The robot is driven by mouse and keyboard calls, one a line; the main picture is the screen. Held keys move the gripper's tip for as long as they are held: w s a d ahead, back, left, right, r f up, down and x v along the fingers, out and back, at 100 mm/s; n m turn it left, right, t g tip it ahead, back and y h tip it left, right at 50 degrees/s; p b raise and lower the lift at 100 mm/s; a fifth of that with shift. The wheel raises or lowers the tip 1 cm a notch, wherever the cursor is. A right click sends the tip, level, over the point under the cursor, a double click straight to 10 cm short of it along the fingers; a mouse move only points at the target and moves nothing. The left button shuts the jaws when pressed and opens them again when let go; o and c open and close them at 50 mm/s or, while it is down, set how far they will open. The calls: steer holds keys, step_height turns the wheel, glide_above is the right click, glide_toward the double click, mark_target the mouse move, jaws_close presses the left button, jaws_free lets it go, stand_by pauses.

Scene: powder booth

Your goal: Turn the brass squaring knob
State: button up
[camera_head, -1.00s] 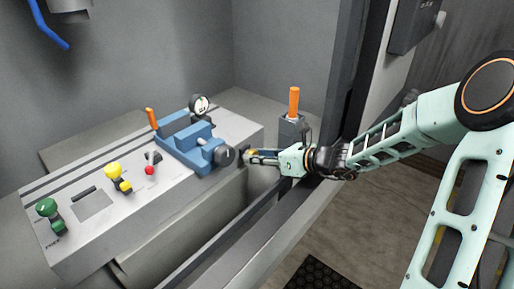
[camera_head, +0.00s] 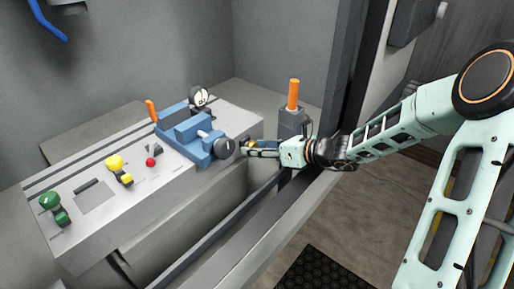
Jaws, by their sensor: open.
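My gripper (camera_head: 244,149) reaches in from the right, level, with its fingers pointing left at the right end of the blue vise (camera_head: 185,132). It is open. A round dark knob (camera_head: 224,148) on the vise's right end sits just left of the fingertips; I cannot tell whether they touch. A small brass-coloured patch (camera_head: 252,143) shows at the fingers. I cannot tell whether it is the brass squaring knob or part of the gripper, and no other brass knob is clear.
The grey bench (camera_head: 150,215) carries a green knob (camera_head: 55,208), a yellow lever (camera_head: 117,166), a red ball knob (camera_head: 151,162) and a dial gauge (camera_head: 198,96). An orange-handled lever (camera_head: 293,95) stands behind my gripper. A dark booth post (camera_head: 345,75) rises beside my arm.

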steer(key=v, duration=1.2)
steer(key=shift+a+f, duration=0.1)
